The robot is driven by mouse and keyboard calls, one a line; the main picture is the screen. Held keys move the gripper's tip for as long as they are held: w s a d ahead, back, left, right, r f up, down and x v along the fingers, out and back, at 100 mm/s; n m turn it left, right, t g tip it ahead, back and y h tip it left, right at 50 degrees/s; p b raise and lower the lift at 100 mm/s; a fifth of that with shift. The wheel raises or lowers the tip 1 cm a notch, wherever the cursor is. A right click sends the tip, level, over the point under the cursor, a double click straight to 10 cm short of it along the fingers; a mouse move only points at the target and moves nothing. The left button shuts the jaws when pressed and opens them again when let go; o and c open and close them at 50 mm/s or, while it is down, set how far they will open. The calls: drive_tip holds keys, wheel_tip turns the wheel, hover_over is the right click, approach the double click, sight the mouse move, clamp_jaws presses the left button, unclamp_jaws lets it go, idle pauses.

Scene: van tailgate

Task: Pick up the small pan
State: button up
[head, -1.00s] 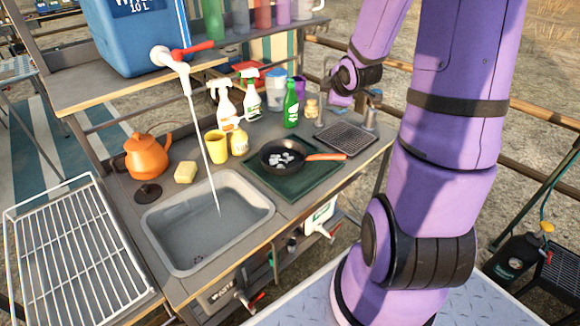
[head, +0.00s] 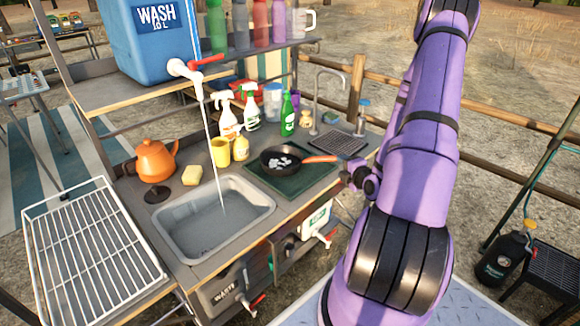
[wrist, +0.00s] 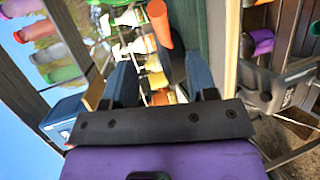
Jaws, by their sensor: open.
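The small pan (head: 272,165) is black with an orange handle (head: 320,159) that points right. It sits on a dark green mat (head: 290,187) to the right of the basin, with several pale pieces inside. In the wrist view the orange handle (wrist: 158,24) shows near the top, with the dark pan body (wrist: 173,65) beyond the jaws. My gripper (wrist: 160,78) is open, its two fingers apart with nothing held between them. In the head view it is small and dark, just right of the handle end, partly hidden by my arm.
A grey basin (head: 172,224) takes running water from the blue tank (head: 150,40). Spray bottles, a green bottle (head: 288,115), a yellow cup (head: 220,152) and a tall tap (head: 316,100) stand behind. A drain grate (head: 338,145) lies behind the handle.

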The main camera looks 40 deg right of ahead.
sight(328, 160)
drive_tip(key=x, duration=0.4)
drive_tip(key=shift+w+d+f, duration=0.1)
drive_tip(key=shift+w+f, duration=0.1)
drive_tip(key=shift+w, duration=0.05)
drive_tip(key=shift+a+x, duration=0.15)
drive_tip(key=shift+x, duration=1.35)
drive_tip(key=shift+a+x, duration=0.2)
drive_tip(key=shift+x, duration=1.3)
drive_tip(key=shift+w, duration=0.1)
clamp_jaws()
